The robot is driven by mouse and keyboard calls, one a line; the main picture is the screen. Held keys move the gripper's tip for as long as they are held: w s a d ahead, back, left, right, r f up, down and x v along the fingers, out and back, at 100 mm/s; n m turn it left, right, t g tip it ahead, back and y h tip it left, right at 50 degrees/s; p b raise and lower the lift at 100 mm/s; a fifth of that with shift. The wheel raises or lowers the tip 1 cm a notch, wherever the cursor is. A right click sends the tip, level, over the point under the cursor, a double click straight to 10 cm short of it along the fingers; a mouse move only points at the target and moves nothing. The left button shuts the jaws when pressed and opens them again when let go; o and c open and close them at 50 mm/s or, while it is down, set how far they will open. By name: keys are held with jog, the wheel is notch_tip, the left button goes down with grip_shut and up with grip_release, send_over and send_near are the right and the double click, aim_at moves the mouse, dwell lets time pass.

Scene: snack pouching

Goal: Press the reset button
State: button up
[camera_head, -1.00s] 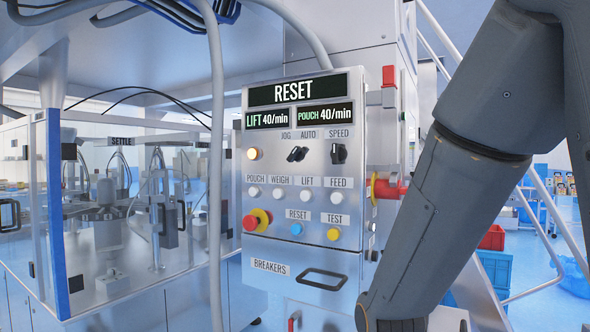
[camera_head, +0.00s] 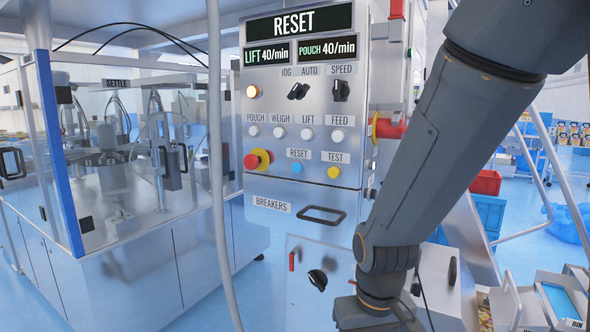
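The reset button (camera_head: 297,168) is a small blue round button under a RESET label, low on the front of the metal control panel (camera_head: 225,185). Left of it is a red emergency knob on a yellow ring (camera_head: 257,161). Right of it is a yellow button (camera_head: 333,172) under a TEST label. The display (camera_head: 299,22) at the top of the panel reads RESET. My grey arm comes down from the upper right, in front of the panel's right side. My gripper is not in view. Nothing covers the blue button.
A grey hose (camera_head: 216,150) hangs along the panel's left side. A glass-walled machine (camera_head: 120,160) labelled SETTLE stands to the left. Below the buttons are a BREAKERS handle (camera_head: 321,215) and a black rotary switch (camera_head: 317,280). Blue and red bins (camera_head: 486,182) stand at right behind my arm.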

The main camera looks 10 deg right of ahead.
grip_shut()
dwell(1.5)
